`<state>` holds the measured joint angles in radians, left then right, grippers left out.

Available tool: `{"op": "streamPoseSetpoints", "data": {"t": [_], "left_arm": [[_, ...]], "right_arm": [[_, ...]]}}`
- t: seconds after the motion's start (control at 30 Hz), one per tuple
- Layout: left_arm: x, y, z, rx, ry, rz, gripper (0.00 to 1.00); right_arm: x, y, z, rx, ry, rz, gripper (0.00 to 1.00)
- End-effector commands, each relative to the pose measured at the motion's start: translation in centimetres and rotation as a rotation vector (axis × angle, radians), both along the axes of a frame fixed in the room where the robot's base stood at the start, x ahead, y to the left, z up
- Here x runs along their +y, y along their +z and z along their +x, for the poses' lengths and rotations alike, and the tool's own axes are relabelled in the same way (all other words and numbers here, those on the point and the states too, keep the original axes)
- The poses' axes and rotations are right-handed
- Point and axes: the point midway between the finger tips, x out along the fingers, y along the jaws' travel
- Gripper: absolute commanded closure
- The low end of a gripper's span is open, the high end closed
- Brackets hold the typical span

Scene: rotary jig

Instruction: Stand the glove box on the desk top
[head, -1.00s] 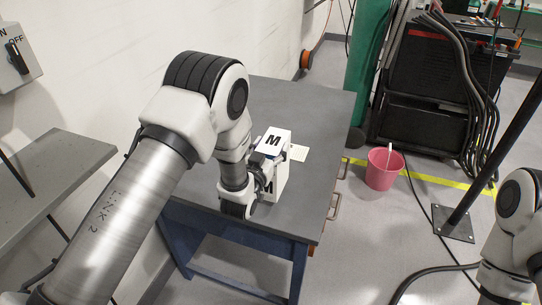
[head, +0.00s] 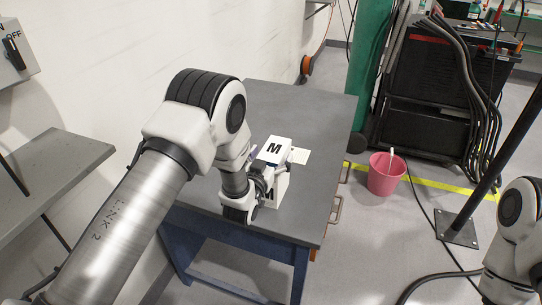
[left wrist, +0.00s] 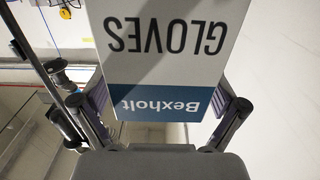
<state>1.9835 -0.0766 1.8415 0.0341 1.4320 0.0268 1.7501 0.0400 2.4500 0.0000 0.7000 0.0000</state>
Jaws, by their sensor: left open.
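The glove box (head: 280,150) is white with a black M on its top and on a side. It stands upright on the grey desk top (head: 310,110), near the front edge. My left gripper (head: 262,174) is at the box's left side, its fingers open around it. In the left wrist view the box (left wrist: 170,60) shows upside-down GLOVES lettering and a blue Bexholt band, between the spread fingers (left wrist: 165,110). The box's base is partly hidden by my gripper in the head view. My right gripper is out of view; only its arm shows.
A small pale card (head: 299,156) lies on the desk just right of the box. The desk behind the box is clear. A pink bucket (head: 384,178) stands on the floor to the right. A grey shelf (head: 50,175) is at the left.

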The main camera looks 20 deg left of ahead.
Motion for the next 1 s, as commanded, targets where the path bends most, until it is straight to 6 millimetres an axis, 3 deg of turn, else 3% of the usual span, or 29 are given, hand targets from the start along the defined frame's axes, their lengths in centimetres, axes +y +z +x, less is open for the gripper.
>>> {"op": "streamPoseSetpoints", "data": {"t": [0.17,0.53,0.63,0.83,0.93,1.0], "left_arm": [[0.0,-0.2,-1.6,0.003,0.000,0.000,0.03],[0.4,-0.3,-10.4,0.003,0.000,0.001,0.03],[0.4,-0.2,-11.6,0.002,0.000,0.001,0.03],[0.5,-0.1,-12.1,0.004,0.000,0.000,0.03],[0.9,-2.6,-12.8,0.096,0.010,0.001,0.03],[1.5,-6.9,-14.5,0.262,0.024,0.005,0.03]], "right_arm": [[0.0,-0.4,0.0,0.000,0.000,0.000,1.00],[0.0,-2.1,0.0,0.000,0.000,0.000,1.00],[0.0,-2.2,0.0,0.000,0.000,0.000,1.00],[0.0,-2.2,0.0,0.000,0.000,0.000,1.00],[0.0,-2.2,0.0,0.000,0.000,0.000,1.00],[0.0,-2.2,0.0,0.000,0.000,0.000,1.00]]}}
